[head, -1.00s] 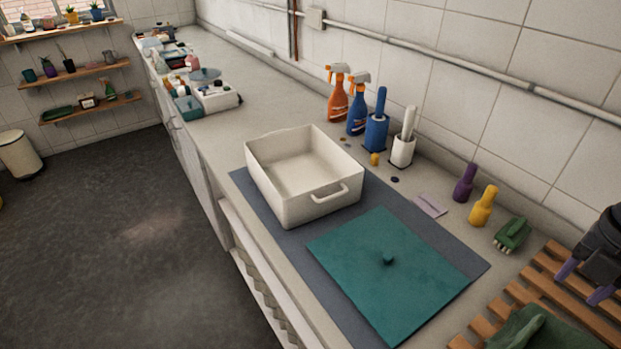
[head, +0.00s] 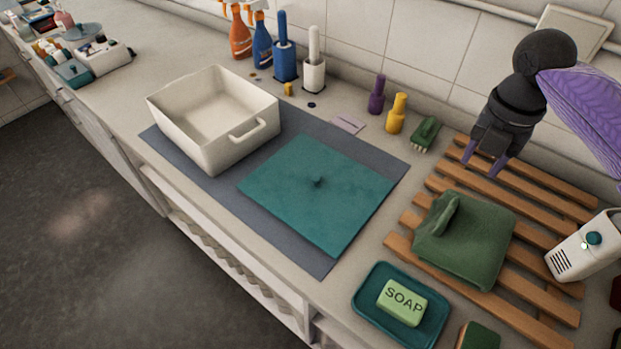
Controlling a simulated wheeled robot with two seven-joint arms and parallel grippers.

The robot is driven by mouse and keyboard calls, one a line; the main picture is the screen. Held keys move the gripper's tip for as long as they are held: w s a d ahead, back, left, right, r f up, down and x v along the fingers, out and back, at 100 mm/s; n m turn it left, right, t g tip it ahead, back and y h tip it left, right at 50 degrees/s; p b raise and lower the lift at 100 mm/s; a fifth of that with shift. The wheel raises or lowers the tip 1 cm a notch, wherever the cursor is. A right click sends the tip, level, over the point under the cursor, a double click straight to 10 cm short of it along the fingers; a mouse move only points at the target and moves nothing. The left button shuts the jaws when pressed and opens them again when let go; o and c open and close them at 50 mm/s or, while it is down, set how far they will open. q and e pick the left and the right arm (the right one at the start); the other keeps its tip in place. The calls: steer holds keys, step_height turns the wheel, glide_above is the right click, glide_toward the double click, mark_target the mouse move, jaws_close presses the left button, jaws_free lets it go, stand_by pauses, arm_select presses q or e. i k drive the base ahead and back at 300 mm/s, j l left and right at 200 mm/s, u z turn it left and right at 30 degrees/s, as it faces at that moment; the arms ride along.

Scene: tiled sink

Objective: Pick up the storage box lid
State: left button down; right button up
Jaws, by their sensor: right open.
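The storage box lid (head: 318,208) is a flat teal square with a small dark knob at its middle. It lies on the right part of a dark grey mat (head: 200,202). The white storage box (head: 213,121) stands open and empty on the mat, to the left of the lid. My right gripper (head: 482,168) is open and empty, with its purple fingers pointing down over the wooden slatted rack, to the right of the lid and apart from it. My left gripper is not in view.
A folded green cloth (head: 470,245) lies on the wooden rack (head: 545,215). A soap dish (head: 362,308) with soap sits at the front. A purple bottle (head: 377,97), a yellow bottle (head: 396,114), a green brush (head: 426,133) and spray bottles line the wall.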

mark_target(327, 197)
steer(key=i+j+z, duration=0.2)
steer(key=j+z, duration=0.2)
steer(key=j, duration=0.25)
steer(key=i+j+z, duration=0.2)
steer(key=j, duration=0.15)
steer(key=j+z, duration=0.2)
steer(key=j, duration=0.15)
